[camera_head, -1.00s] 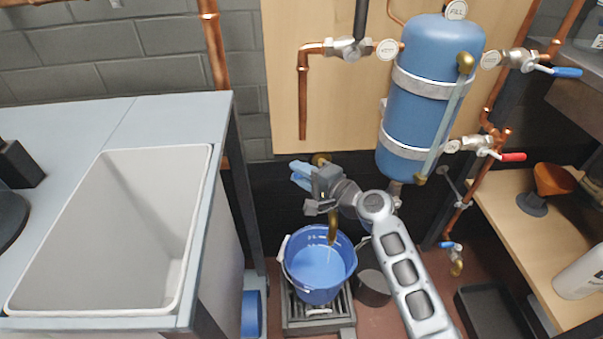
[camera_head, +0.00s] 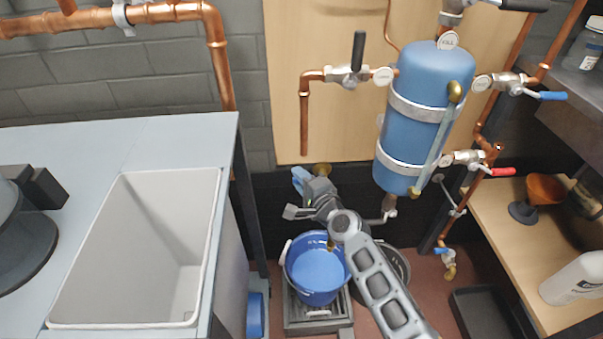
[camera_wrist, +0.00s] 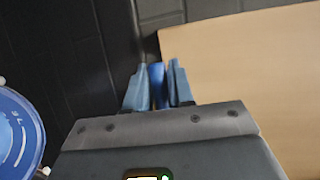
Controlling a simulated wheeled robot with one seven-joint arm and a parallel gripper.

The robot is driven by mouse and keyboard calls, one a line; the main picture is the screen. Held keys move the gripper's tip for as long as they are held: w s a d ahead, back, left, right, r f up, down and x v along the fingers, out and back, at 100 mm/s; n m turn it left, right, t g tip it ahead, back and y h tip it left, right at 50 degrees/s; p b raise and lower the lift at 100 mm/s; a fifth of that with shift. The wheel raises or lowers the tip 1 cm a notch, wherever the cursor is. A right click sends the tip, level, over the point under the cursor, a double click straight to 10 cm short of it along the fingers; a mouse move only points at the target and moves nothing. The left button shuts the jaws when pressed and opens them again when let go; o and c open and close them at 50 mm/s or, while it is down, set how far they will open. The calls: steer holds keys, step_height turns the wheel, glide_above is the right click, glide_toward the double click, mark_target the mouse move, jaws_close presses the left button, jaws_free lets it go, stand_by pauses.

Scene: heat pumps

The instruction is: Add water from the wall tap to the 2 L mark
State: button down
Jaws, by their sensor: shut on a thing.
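A blue bucket (camera_head: 289,262) with blue water in it stands upright on a dark slatted stand, below the wall tap. The tap's brass spout (camera_head: 331,243) shows just above the bucket; most of the tap is hidden by my arm. My gripper (camera_head: 300,178) is at the wall above the bucket, its light blue fingers pointing at the wall. In the wrist view my gripper (camera_wrist: 157,88) is shut on a narrow blue piece (camera_wrist: 156,75), which looks like the tap's lever. The bucket (camera_wrist: 22,120) shows at the left there, with white level marks inside; I cannot read the level.
A grey sink (camera_head: 140,245) in a pale counter is at the left. A blue tank (camera_head: 425,110) with copper pipes and valves hangs at the right of my gripper. A shelf (camera_head: 500,215) with a funnel and a white bottle stands at the right. A black tray (camera_head: 485,310) lies on the floor.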

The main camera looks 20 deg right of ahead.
steer(key=shift+w+d+m, duration=0.1)
steer(key=shift+m, duration=0.2)
steer(key=c, duration=1.1)
jaws_free()
steer(key=s+p, duration=0.1)
steer(key=s, duration=0.1)
steer(key=s+r, duration=0.1)
steer(key=s, duration=0.2)
steer(key=s+p, duration=0.1)
steer(key=s, duration=0.1)
steer(key=shift+s+d+r+p, duration=0.2)
steer(key=shift+s+d+p, duration=0.05)
steer(key=shift+s+p, duration=0.05)
